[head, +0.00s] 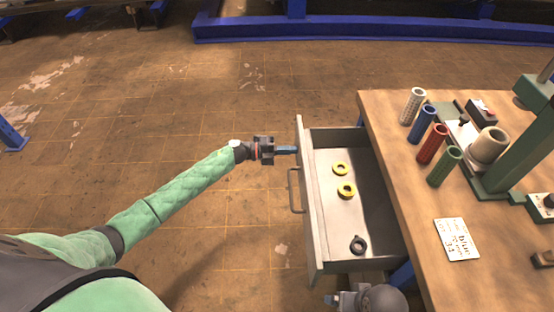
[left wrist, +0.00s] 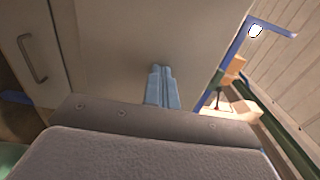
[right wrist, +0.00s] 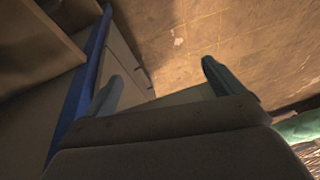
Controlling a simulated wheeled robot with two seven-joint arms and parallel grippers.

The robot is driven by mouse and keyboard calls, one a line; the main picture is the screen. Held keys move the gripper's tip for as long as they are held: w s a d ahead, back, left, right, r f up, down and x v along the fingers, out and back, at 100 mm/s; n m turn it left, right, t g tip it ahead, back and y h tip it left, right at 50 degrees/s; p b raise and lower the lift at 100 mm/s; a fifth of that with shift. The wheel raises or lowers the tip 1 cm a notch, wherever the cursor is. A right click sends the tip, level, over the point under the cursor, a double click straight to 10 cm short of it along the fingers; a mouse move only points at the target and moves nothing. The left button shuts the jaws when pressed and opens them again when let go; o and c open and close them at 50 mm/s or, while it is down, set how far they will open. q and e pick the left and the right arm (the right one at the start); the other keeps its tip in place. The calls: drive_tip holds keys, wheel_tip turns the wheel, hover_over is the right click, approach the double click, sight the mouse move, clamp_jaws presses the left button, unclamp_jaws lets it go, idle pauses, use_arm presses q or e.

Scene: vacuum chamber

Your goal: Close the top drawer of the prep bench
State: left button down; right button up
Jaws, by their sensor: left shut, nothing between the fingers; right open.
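The top drawer (head: 365,220) of the prep bench (head: 400,150) stands pulled out to the left. Its pale front panel (head: 306,210) has a bar handle (head: 293,190), which also shows in the left wrist view (left wrist: 33,58). My left gripper (head: 295,150) is shut and empty, its fingertips at the outer face of the panel near the far end, beyond the handle. In the left wrist view its fingers (left wrist: 160,75) point at the panel; whether they touch is unclear. My right gripper (right wrist: 160,78) is open and empty, low by the drawer's near end.
Two yellow rings (head: 346,190) and a dark ring (head: 358,244) lie in the drawer. The bench top holds several coloured cylinders (head: 432,144), a green stand (head: 520,150) and a printed card (head: 456,239). The floor left of the drawer is clear.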

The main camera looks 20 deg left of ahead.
use_arm(q)
drive_tip(key=b+x, duration=0.2)
drive_tip(key=x, duration=1.9)
drive_tip(key=shift+w+d+f+b, duration=0.15)
drive_tip(key=shift+d+b, duration=0.15)
drive_tip(key=shift+d, duration=0.05)
drive_tip(key=shift+w+d, duration=0.15)
drive_tip(key=shift+d, duration=0.35)
use_arm(e)
drive_tip(key=w+a+f+t+y, duration=0.1)
drive_tip(key=a+f, duration=0.3)
drive_tip(key=shift+a+f, duration=0.15)
drive_tip(key=shift+f, duration=0.1)
use_arm(q)
drive_tip(key=shift+d+r, duration=0.15)
drive_tip(key=shift+r, duration=0.1)
use_arm(e)
drive_tip(key=shift+w+r, duration=0.1)
drive_tip(key=shift+w, duration=0.05)
